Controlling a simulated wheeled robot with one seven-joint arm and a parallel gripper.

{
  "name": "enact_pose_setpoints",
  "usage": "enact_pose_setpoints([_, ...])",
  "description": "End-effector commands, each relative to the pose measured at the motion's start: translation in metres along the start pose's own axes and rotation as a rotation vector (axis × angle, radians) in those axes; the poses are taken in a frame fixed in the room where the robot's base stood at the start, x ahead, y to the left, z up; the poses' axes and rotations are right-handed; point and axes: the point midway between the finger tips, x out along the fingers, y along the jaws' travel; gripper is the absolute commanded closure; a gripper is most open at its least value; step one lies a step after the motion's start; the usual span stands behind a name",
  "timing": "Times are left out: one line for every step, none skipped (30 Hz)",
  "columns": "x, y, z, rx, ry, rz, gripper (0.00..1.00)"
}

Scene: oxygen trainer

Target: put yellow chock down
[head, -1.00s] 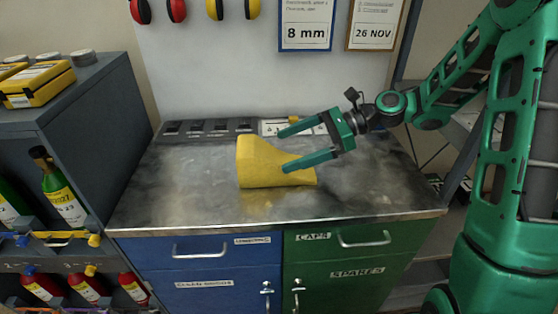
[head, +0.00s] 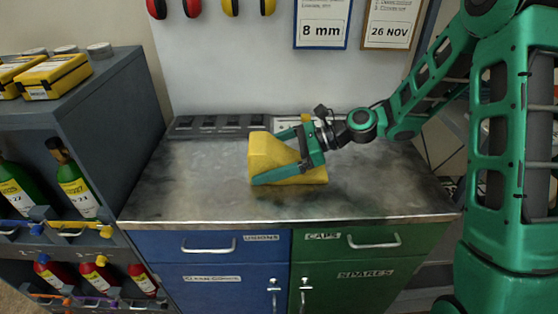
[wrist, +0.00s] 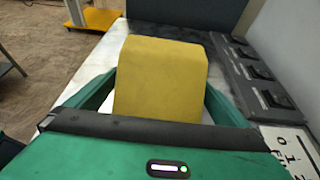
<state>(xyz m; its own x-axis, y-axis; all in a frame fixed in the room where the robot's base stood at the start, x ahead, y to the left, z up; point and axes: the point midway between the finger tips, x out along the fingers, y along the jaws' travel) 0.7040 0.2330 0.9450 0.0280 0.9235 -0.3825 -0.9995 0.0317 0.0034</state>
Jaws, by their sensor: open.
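The yellow chock (head: 270,152) is a wedge-shaped block resting on the metal worktop (head: 200,190), near its middle. It also shows large in the wrist view (wrist: 161,75), between the two green fingers. My gripper (head: 268,157) comes from the right with its fingers on either side of the chock. The near finger crosses in front of the chock's lower part. The gripper is open, and any contact between fingers and chock cannot be made out.
A row of dark trays (head: 215,125) and a number card run along the back of the worktop. A grey rack (head: 100,120) with bottles and yellow boxes stands at the left. The worktop's left and front parts are clear.

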Motion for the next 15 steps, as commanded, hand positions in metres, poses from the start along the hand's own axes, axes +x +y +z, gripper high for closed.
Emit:
enact_pose_setpoints([0.0024, 0.0004, 0.0000, 0.000, 0.000, 0.001, 0.00])
enact_pose_setpoints([0.0030, 0.0003, 0.0000, 0.000, 0.000, 0.001, 0.00])
enact_pose_setpoints([0.0033, 0.0002, 0.0000, 0.000, 0.000, 0.001, 0.00])
enact_pose_setpoints([0.0033, 0.0001, 0.0000, 0.000, 0.000, 0.000, 0.00])
enact_pose_setpoints([0.0032, 0.0000, 0.0000, 0.000, 0.000, 0.000, 0.00])
enact_pose_setpoints([0.0031, 0.0000, 0.0000, 0.000, 0.000, 0.000, 0.00])
enact_pose_setpoints([0.0030, 0.0000, 0.0000, 0.000, 0.000, 0.000, 0.00])
enact_pose_setpoints([0.0030, 0.0000, 0.0000, 0.000, 0.000, 0.000, 0.00])
enact_pose_setpoints([0.0029, 0.0000, 0.0000, 0.000, 0.000, 0.000, 0.10])
enact_pose_setpoints([0.0029, -0.0001, 0.0000, 0.000, 0.000, 0.000, 0.17])
enact_pose_setpoints([0.0028, -0.0001, 0.0000, 0.000, 0.000, 0.000, 0.24])
enact_pose_setpoints([0.0028, -0.0001, 0.0000, 0.000, 0.000, 0.000, 0.33])
enact_pose_setpoints([0.0027, -0.0002, 0.0000, 0.000, 0.000, 0.000, 0.41])
enact_pose_setpoints([0.0026, -0.0002, 0.0000, 0.000, 0.000, -0.001, 0.48])
enact_pose_setpoints([0.0026, -0.0003, 0.0000, 0.000, 0.001, -0.001, 0.57])
